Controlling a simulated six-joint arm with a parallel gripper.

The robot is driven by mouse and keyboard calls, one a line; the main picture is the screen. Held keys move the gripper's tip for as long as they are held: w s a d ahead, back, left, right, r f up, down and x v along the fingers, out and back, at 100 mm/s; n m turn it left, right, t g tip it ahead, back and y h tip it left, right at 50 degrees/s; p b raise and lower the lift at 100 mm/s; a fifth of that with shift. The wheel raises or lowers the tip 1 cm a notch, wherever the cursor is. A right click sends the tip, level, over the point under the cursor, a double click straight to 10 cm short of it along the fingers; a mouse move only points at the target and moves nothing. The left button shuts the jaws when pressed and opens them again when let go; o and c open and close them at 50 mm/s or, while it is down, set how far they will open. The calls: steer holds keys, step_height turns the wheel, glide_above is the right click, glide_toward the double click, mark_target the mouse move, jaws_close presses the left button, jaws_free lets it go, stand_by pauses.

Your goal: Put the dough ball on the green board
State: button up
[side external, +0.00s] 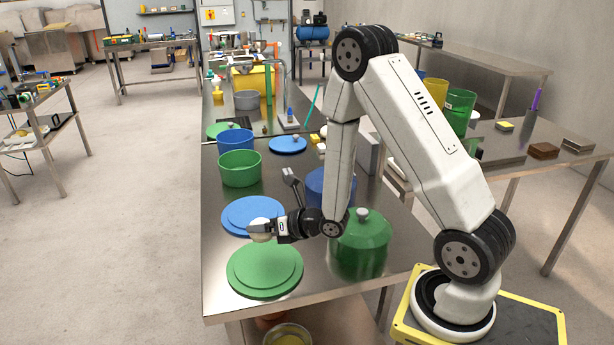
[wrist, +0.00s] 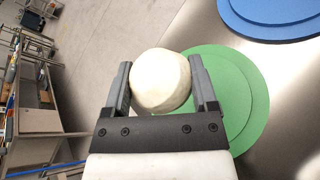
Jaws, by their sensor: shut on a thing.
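The dough ball (wrist: 160,80) is whitish and round, held between the two fingers of my gripper (wrist: 162,88) in the wrist view. In the side external view my gripper (side external: 262,230) holds the dough ball (side external: 259,236) above the table, near the gap between the blue and green boards. The green board (side external: 264,288) is round and stepped, at the table's front left. It also shows in the wrist view (wrist: 250,120), behind and right of the ball, partly hidden by my gripper. Nothing is seen lying on it.
A round blue board (side external: 240,212) lies just behind the green one. A lidded green pot (side external: 361,250) stands to the right, with a blue pot (side external: 320,186) behind it. Open green (side external: 240,170) and blue (side external: 236,142) pots stand farther back. The table's left edge is close to the boards.

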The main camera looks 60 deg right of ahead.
steer(key=shift+s+a+f, duration=0.1)
steer(key=shift+a+f, duration=0.05)
glide_above(267, 264)
steer(key=shift+f, duration=2.15)
steer(key=shift+f, duration=0.1)
steer(key=shift+f, duration=1.65)
steer(key=shift+f, duration=0.15)
steer(key=o, duration=1.2)
steer(key=shift+o, duration=0.2)
